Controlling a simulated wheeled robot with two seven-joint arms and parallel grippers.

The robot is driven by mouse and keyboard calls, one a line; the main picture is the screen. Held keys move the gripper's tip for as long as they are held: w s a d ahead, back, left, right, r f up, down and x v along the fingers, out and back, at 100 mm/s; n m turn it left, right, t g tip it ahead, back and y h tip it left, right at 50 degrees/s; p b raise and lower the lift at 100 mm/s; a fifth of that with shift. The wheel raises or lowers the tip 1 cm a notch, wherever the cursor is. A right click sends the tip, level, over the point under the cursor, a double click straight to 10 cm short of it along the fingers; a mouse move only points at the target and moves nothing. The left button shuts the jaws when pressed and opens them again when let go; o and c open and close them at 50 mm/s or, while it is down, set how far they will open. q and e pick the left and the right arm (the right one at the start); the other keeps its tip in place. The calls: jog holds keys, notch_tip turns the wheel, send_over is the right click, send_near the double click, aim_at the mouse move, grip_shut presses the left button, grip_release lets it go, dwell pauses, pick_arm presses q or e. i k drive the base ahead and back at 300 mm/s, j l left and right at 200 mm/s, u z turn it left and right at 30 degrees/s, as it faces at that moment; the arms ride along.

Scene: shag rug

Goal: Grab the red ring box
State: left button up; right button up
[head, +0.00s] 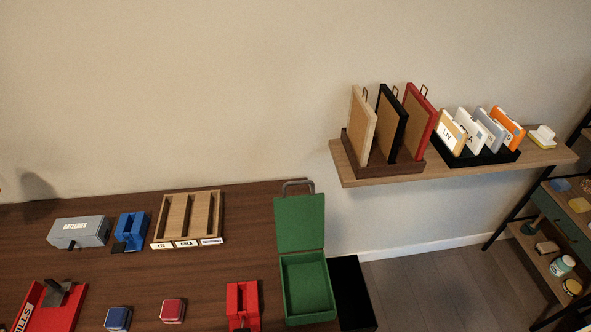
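A small red box (173,310) with rounded edges and a paler lower rim sits on the brown desk (215,275) near the bottom of the head view. It looks closed and fits the red ring box. A similar blue box (118,318) stands to its left, partly cut by the frame's lower edge. Neither of my grippers shows in the head view. Nothing covers the red box.
A red holder (243,302) stands right of the box, with an open green box (303,255) beyond. Left is a red case (48,308); behind are a grey case (79,232), blue holder (131,228) and wooden tray (188,218). Bare desk surrounds the red box.

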aim_at(172, 312)
jog(key=k+j+u, duration=0.1)
jog(key=u, duration=0.9)
